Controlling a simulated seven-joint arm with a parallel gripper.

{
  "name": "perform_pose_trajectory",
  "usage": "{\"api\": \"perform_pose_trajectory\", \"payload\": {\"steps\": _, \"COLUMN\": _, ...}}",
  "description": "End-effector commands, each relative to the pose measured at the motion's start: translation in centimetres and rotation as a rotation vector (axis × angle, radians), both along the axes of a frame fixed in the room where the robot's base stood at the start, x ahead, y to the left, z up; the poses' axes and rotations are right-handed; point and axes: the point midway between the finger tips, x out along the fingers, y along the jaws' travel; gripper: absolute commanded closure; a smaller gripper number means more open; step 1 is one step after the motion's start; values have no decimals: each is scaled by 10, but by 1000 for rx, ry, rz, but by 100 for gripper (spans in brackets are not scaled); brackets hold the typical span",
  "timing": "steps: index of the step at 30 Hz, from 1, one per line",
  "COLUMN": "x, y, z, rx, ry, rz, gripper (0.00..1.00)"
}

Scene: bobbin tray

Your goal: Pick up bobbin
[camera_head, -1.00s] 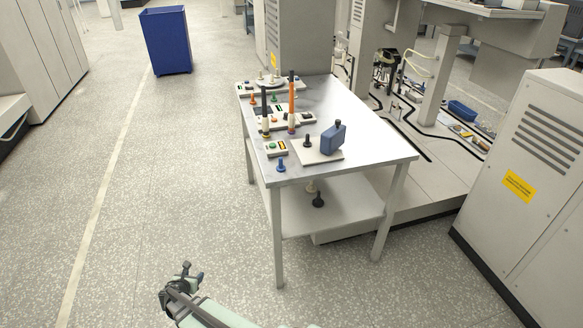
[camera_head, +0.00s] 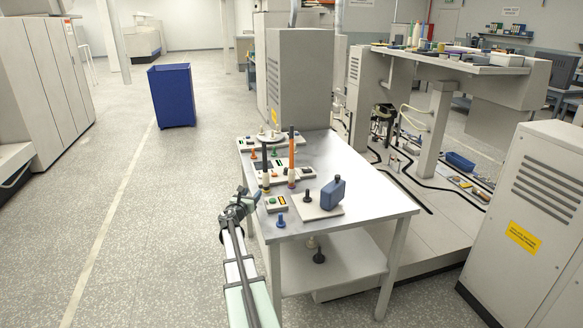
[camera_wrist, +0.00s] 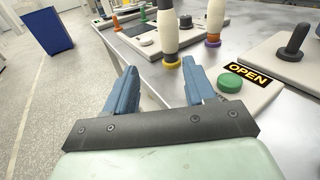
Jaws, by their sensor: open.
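Two tall spindle-like pieces that look like bobbins stand upright on the metal table. One has a dark top (camera_head: 265,160), a white lower body and a yellow foot; its lower part shows ahead in the wrist view (camera_wrist: 167,30). The other has an orange top (camera_head: 291,152) and a purple foot; its lower part shows farther right in the wrist view (camera_wrist: 215,16). My gripper (camera_head: 246,194) is at the table's left edge. In the wrist view its blue fingers (camera_wrist: 160,68) are apart with nothing between them. The upper parts of both pieces are cut off there.
A green button (camera_wrist: 230,82) with an OPEN label is close to the right finger. A black knob (camera_wrist: 293,42) on a plate, a blue block (camera_head: 333,192) and a blue knob (camera_head: 281,221) are near the table front (camera_head: 370,213). Open floor lies left.

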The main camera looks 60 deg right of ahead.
Motion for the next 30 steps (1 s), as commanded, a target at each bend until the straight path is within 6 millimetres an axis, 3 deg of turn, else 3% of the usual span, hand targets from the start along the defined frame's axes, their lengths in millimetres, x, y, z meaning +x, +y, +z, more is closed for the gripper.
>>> {"api": "perform_pose_trajectory", "payload": {"steps": 1, "x": -18, "y": -21, "z": 16, "rx": -14, "ry": -11, "rz": -30, "gripper": 46}}
{"api": "perform_pose_trajectory", "payload": {"steps": 3, "x": -39, "y": -40, "z": 30, "rx": -27, "ry": -21, "rz": -61, "gripper": 46}}
{"api": "perform_pose_trajectory", "payload": {"steps": 10, "x": -81, "y": -74, "z": 53, "rx": -46, "ry": -38, "rz": -121, "gripper": 46}}
{"api": "perform_pose_trajectory", "payload": {"steps": 17, "x": -85, "y": -90, "z": 55, "rx": -48, "ry": -39, "rz": -129, "gripper": 46}}
{"api": "perform_pose_trajectory", "payload": {"steps": 30, "x": -77, "y": -157, "z": 55, "rx": -48, "ry": -39, "rz": -129, "gripper": 46}}
